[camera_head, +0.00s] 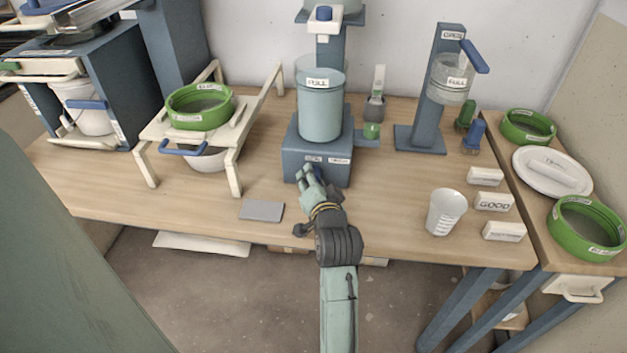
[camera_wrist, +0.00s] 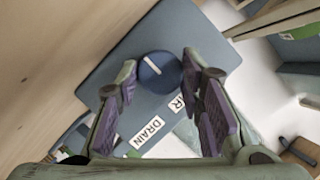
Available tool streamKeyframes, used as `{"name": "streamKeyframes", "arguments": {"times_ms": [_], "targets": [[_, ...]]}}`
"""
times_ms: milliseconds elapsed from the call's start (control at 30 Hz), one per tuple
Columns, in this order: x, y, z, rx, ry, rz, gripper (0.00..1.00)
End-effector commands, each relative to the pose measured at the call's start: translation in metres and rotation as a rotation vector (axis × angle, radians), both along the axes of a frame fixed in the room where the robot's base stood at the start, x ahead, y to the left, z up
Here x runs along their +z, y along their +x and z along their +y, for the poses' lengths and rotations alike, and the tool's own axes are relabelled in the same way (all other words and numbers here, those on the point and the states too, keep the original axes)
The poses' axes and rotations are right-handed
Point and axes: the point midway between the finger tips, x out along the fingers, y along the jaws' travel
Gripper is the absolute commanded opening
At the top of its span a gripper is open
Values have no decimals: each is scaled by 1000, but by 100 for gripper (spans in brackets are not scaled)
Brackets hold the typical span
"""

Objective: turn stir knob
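A round blue knob (camera_wrist: 160,72) with a white pointer line sits on the front of the blue-grey mixer base (camera_head: 300,148). The line slants from upper left to lower right in the wrist view. My gripper (camera_wrist: 160,70) is open, with one fingertip on each side of the knob. The tips come close to its edges; I cannot tell if they touch. Below the knob, a DRAIN label (camera_wrist: 146,132) shows, and a second label (camera_wrist: 177,104) is partly hidden by the right finger. In the head view, my gripper (camera_head: 309,176) covers most of the knob.
A FULL-marked tank (camera_head: 321,110) stands on the base, with a green valve (camera_head: 371,131) on its right. A grey slab (camera_head: 262,210) lies on the table to the left. A white cup (camera_head: 446,212) and labelled blocks (camera_head: 494,202) stand right. The table front is mostly clear.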

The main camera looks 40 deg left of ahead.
Motion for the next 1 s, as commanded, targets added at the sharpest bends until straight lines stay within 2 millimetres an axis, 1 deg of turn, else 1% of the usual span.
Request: {"name": "streamKeyframes", "arguments": {"times_ms": [33,300,400,733,1000], "targets": [[0,0,0,0,0,0,29],[0,0,0,0,0,0,11],[0,0,0,0,0,0,6],[2,0,1,0,-49,-32,6],[3,-1,2,0,-207,-130,6]]}}
